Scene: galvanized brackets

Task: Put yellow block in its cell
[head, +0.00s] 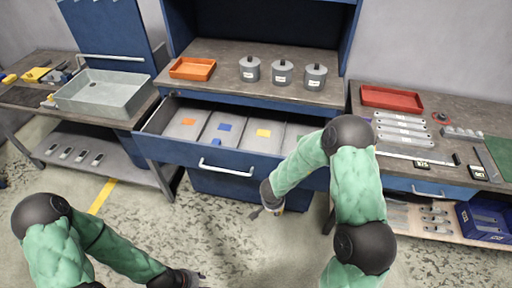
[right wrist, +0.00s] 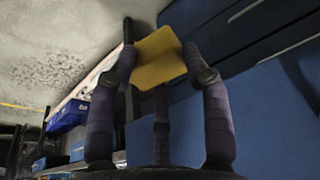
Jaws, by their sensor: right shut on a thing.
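The yellow block (right wrist: 157,60) is clamped between the fingers of my right gripper (right wrist: 160,75). In the head view my right gripper (head: 268,208) hangs in front of the cabinet, below the open drawer (head: 222,160), and mostly hides the block. The drawer has several grey cells, with an orange patch (head: 188,121), a blue patch (head: 224,127) and a yellow patch (head: 264,133) on their floors. My right arm covers part of the drawer's right end. My left gripper (head: 190,279) is low at the bottom edge, apart from everything; its fingers are too unclear to read.
The drawer's front wall and handle (head: 227,171) stand between my right gripper and the cells. Above the drawer, a counter holds an orange tray (head: 192,69) and three grey canisters (head: 282,73). A bench with a red tray (head: 391,98) stands right; a grey bin (head: 104,94) stands left.

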